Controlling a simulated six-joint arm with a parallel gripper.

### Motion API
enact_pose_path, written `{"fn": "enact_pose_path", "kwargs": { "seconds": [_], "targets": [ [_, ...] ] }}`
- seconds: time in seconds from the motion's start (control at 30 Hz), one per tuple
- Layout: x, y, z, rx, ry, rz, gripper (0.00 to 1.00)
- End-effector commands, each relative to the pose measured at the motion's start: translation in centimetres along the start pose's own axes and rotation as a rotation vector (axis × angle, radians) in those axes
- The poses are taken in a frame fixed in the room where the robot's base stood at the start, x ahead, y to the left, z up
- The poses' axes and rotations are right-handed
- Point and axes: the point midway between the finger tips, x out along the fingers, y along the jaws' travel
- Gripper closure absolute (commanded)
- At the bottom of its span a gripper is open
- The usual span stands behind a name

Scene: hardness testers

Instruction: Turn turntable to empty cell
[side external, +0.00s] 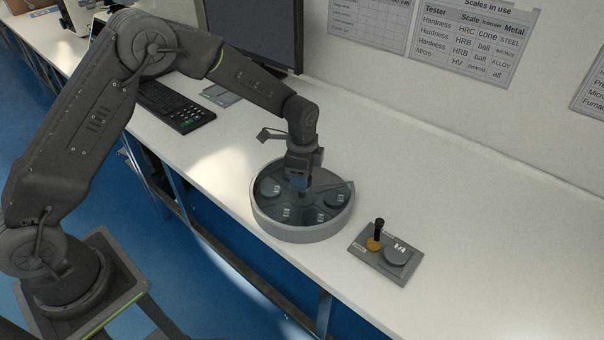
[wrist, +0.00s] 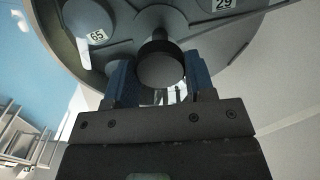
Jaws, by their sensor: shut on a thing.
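The turntable (side external: 300,234) is a round dark disc in a grey rim on the white bench, with several numbered round pieces around its top. In the wrist view the turntable (wrist: 120,22) shows a piece marked 65 (wrist: 88,22) at the left and one marked 29 (wrist: 214,5) at the upper right. My gripper (side external: 299,182) points down over the disc's middle. In the wrist view its blue fingers stand on both sides of a dark round knob (wrist: 160,68), and my gripper is shut on it. The cells behind my gripper are hidden.
A grey plate (side external: 370,256) with a black-topped peg on an orange base (side external: 376,236) and a grey disc (side external: 398,255) lies right of the turntable. A keyboard (side external: 176,108) and monitor (side external: 258,30) stand behind. The bench farther right is clear.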

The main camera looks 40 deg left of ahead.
Motion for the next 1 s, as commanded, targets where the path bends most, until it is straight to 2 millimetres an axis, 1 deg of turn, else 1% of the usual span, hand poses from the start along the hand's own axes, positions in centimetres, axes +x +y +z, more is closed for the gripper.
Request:
{"fn": "enact_pose_path", "kwargs": {
  "seconds": [0.07,0.1,0.33,0.57,0.67,0.77,0.87,1.0],
  "targets": [
    [0.0,0.0,-0.1,-0.001,0.002,-0.001,0.93],
    [0.0,0.0,-0.1,-0.001,0.002,-0.001,0.47],
    [0.0,0.0,0.0,-0.001,0.001,-0.001,0.25],
    [-0.1,0.0,0.0,-0.001,0.001,0.000,0.25],
    [-0.6,0.0,0.0,-0.001,0.001,-0.002,0.25],
    [-1.9,-0.1,-0.1,-0.001,0.002,-0.003,0.25],
    [-3.8,-0.1,-0.1,-0.001,0.003,-0.005,0.25],
    [-7.1,-0.1,-0.1,-0.001,0.004,-0.006,0.25]
  ]
}}
